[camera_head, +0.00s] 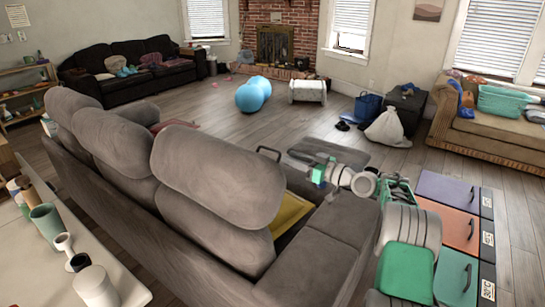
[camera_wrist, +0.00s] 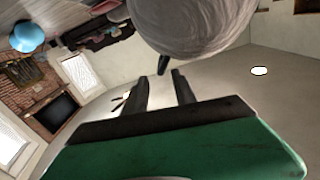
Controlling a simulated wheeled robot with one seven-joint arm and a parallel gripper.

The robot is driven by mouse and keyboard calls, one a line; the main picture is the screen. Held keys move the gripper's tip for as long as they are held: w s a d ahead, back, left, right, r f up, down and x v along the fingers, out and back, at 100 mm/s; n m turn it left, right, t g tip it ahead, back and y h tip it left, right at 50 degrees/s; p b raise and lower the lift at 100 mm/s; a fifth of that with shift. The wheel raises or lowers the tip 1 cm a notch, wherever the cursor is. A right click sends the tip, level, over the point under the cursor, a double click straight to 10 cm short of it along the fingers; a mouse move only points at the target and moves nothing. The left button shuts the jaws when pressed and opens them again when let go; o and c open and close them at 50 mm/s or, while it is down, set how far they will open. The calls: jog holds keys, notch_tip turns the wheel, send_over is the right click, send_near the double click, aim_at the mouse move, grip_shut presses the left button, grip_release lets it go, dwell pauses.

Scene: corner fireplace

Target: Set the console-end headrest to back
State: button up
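The grey sofa (camera_head: 300,262) stands with its back toward me and carries three padded headrests. The nearest headrest (camera_head: 218,172) is large, rounded and raised above its backrest; the middle (camera_head: 113,140) and far (camera_head: 72,105) ones are also up. I cannot tell by a label which is the console end. My gripper (camera_head: 312,173) is out over the seat side, right of the nearest headrest. In the wrist view its two dark fingers (camera_wrist: 162,88) are apart with nothing between them. A grey rounded cushion (camera_wrist: 190,25), seemingly the nearest headrest, lies just beyond the fingertips, with a visible gap.
A yellow cushion (camera_head: 290,213) lies on the seat. A pale table (camera_head: 60,270) with cups is at lower left. A coloured drawer unit (camera_head: 449,228) stands right of my arm. Blue balls (camera_head: 252,94) and a white bag (camera_head: 388,128) lie farther off; the floor between is mostly clear.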

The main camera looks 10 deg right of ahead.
aim_at(275, 151)
jog(key=p+x, duration=0.1)
jog(key=x, duration=0.6)
jog(key=shift+w+a+p, duration=0.2)
jog(key=shift+p, duration=0.15)
jog(key=shift+s+r, duration=0.1)
grip_shut()
jog(key=shift+d, duration=0.15)
dwell(0.7)
